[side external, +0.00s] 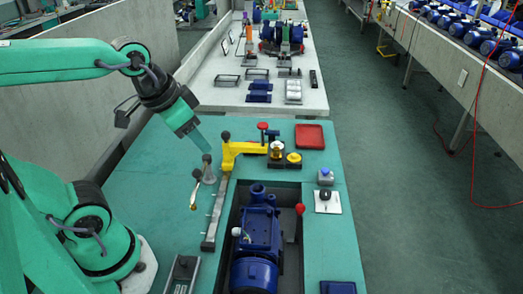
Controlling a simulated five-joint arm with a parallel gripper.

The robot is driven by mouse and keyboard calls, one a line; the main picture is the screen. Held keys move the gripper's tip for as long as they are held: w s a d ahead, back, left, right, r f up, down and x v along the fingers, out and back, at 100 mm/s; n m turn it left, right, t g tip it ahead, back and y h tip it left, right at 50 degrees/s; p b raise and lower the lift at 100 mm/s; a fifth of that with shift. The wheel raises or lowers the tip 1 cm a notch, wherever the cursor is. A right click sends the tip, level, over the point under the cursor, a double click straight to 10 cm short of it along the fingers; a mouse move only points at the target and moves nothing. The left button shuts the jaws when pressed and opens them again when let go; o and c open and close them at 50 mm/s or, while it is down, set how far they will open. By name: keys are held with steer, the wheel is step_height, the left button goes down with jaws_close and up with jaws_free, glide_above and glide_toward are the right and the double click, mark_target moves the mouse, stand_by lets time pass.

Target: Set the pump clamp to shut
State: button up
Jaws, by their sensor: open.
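My gripper (205,145) hangs at the left of the teal bench, pointing down and right, with its jaws open and empty. A yellow clamp-like fixture (242,149) with a black knob at its left end stands just right of the gripper, apart from it. I cannot tell for certain whether this is the pump clamp or which position it is in. A blue pump (261,228) sits in a dark recess in front of the fixture. A red-knobbed lever (300,209) is at the recess's right edge.
A grey post (208,170) and a brass-tipped lever (195,188) stand close below the gripper. A red tray (310,136), a switch plate (327,200) and a blue button box (325,176) are at the right. Clear teal bench (155,180) lies at the left.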

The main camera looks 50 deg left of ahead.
steer(key=w+d+f+m+g, duration=0.1)
steer(key=w+d+m+g, duration=0.15)
steer(key=w+m, duration=0.3)
steer(key=m+g, duration=0.3)
steer(key=m, duration=0.8)
glide_above(300, 205)
step_height(300, 205, down, 14)
steer(key=shift+r, duration=0.25)
steer(key=shift+d+f, duration=0.1)
steer(key=shift+f, duration=0.15)
steer(key=shift+f, duration=3.9)
jaws_close()
